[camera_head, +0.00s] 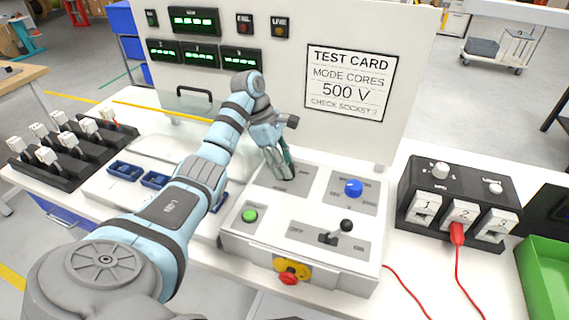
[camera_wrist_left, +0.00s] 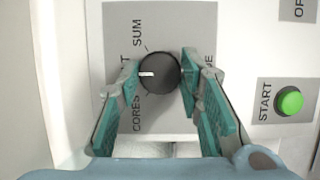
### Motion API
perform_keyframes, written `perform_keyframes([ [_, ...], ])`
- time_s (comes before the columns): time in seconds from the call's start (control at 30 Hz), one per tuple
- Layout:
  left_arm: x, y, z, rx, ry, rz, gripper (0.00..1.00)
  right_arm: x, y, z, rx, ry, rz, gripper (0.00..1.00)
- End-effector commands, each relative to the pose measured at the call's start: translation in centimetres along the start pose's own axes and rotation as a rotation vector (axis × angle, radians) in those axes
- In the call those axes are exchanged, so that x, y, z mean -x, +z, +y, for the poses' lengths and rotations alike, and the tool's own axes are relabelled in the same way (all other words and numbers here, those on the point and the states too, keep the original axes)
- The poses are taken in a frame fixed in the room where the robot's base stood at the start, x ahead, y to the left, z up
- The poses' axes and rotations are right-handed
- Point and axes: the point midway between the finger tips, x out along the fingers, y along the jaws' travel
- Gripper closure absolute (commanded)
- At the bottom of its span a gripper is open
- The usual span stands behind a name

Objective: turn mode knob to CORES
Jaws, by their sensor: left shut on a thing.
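The mode knob (camera_wrist_left: 160,72) is a round black knob with a white pointer line, on a grey plate of the white console. In the left wrist view its pointer faces left, between SUM (camera_wrist_left: 139,33) above and CORES (camera_wrist_left: 137,113) below. A label further left is mostly covered by a finger. My left gripper (camera_wrist_left: 162,78) has its teal fingers on both sides of the knob, shut on it. In the head view my left gripper (camera_head: 286,170) reaches down to the console's back left plate and hides the knob. My right gripper is out of view.
The console also carries a green START button (camera_head: 250,215), a blue knob (camera_head: 354,187), a black lever (camera_head: 345,227) and a red stop button (camera_head: 289,276) on yellow. A test card (camera_head: 348,82) reads MODE CORES, 500 V. A black socket box (camera_head: 410,190) stands at right.

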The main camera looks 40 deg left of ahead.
Motion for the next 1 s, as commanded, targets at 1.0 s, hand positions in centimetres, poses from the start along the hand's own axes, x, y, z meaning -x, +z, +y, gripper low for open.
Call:
perform_keyframes([
  [1.0, -0.1, 0.1, -0.5, 0.522, 0.209, 0.002, 0.95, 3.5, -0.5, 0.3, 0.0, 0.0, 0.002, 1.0],
])
